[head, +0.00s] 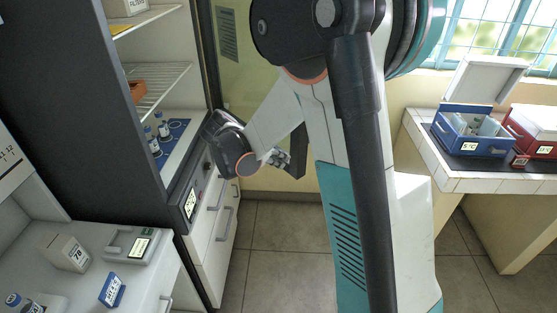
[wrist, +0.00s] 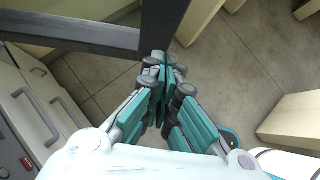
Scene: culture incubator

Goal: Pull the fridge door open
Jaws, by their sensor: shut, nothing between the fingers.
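The fridge is the tall dark cabinet (head: 120,140) at the left of the head view, with its lit inside and shelves in plain sight. Its glass door (head: 245,95) stands swung out to the right, with a dark frame. My arm hides much of it. In the wrist view the lower corner of the dark door frame (wrist: 165,22) is just beyond my fingertips. My gripper (wrist: 164,68) is shut and empty, close to that corner; I cannot tell whether they touch. In the head view my gripper (head: 280,160) is low beside the door's outer edge.
Blue-capped bottles (head: 157,135) stand on a blue mat inside the fridge. White drawers (head: 213,235) are below it. A bench (head: 85,290) with boxes is at lower left. A side table (head: 440,175) with blue and red boxes is at right. Tiled floor (head: 285,240) is clear between.

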